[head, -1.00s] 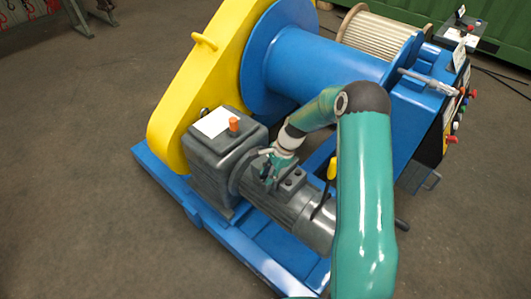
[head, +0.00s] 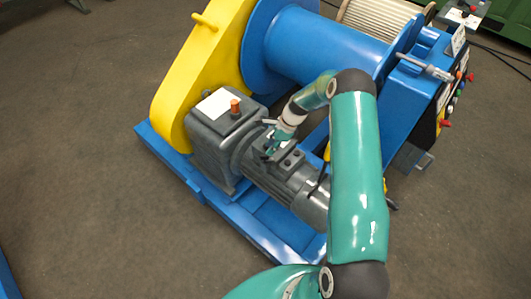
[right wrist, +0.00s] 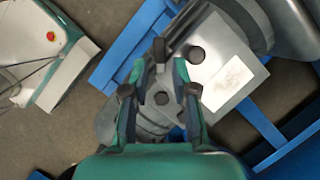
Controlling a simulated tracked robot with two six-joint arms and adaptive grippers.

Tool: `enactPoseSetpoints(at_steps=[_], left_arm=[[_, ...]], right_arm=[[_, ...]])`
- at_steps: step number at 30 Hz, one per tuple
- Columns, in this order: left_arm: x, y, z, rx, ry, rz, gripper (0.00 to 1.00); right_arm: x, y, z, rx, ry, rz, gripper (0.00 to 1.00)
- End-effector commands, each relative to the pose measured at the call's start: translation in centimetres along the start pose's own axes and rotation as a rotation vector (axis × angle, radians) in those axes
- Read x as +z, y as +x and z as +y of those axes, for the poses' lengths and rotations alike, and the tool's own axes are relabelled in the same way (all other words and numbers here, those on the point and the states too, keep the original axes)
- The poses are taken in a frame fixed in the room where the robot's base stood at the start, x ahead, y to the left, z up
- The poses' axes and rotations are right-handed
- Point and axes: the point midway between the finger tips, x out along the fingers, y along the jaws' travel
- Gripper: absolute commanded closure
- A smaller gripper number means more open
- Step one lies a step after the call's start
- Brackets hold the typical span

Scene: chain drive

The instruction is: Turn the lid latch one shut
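My right gripper (head: 268,151) is low over the small box (head: 291,161) on top of the grey motor (head: 300,190). In the right wrist view my right gripper (right wrist: 162,68) is open, with its two fingers apart. In the head view the gripper and forearm partly hide the box. My left gripper is not in view.
The dark gearbox (head: 226,135) with white label and orange cap (head: 235,106) stands beside the motor. The yellow guard (head: 208,60), blue drum (head: 310,45) and blue frame (head: 245,222) surround it. A control panel (head: 447,105) is at right.

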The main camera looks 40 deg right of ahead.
Motion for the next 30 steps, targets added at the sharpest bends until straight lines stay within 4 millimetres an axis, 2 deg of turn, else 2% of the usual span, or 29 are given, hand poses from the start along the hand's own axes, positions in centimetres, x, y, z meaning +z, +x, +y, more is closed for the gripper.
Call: enactPoseSetpoints(at_steps=[3,9,21,26,30], left_arm=[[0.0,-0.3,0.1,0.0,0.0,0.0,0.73],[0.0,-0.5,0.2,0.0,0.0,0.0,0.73],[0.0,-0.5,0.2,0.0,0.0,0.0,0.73],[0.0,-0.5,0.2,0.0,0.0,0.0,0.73],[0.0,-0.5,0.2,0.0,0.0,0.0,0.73]], right_arm=[[0.1,2.3,0.1,0.003,-0.002,0.0,0.73],[0.1,4.7,0.0,0.001,-0.003,0.0,0.73],[0.1,5.4,0.0,0.0,-0.003,0.0,0.73],[0.1,5.4,0.0,0.0,-0.003,0.0,0.98],[0.1,5.4,0.0,0.0,-0.003,0.0,1.0]])
